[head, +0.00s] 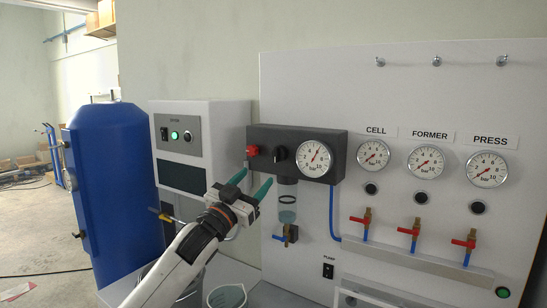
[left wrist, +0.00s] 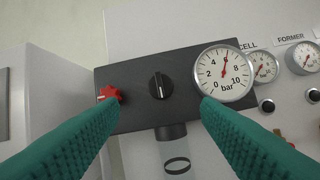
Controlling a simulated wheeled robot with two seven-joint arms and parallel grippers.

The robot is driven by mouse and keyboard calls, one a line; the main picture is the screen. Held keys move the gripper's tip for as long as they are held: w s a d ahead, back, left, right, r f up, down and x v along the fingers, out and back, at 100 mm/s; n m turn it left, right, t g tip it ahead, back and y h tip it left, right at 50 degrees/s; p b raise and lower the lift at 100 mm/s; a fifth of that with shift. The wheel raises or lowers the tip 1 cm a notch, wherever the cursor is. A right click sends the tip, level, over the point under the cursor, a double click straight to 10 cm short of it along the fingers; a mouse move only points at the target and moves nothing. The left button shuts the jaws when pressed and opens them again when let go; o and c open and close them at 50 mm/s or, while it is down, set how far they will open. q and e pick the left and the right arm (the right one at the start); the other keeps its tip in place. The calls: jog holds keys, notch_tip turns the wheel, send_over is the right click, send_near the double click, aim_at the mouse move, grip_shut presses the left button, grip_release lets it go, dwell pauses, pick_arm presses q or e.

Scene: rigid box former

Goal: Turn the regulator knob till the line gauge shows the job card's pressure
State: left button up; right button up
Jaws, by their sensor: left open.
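The black regulator knob (head: 281,153) is on the dark block of the grey panel. In the left wrist view the knob (left wrist: 159,86) has a white mark and sits between my fingertips in the picture, with no contact visible. The large line gauge (head: 316,158) is right of it; in the left wrist view the gauge (left wrist: 224,73) has its red needle just right of the top, between 4 and 6 bar, nearer 6. My left gripper (head: 251,183), with green fingers, is open and empty in front of the block. My right gripper and a job card are not visible.
A red knob (head: 252,151) is on the block's left end, close to the left fingertip in the picture. A clear bowl (head: 287,208) hangs below the block. CELL (head: 373,155), FORMER (head: 426,161) and PRESS (head: 487,169) gauges are to the right, above red-handled valves. A grey cabinet (head: 226,128) stands left.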

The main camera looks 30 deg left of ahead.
aim_at(275, 158)
pick_arm(q)
jog(key=p+x, duration=0.3)
jog(key=x, duration=0.6)
jog(key=shift+w, duration=0.5)
jog(key=c, duration=1)
jog(key=shift+d+n, duration=0.1)
jog(key=shift+n, duration=0.2)
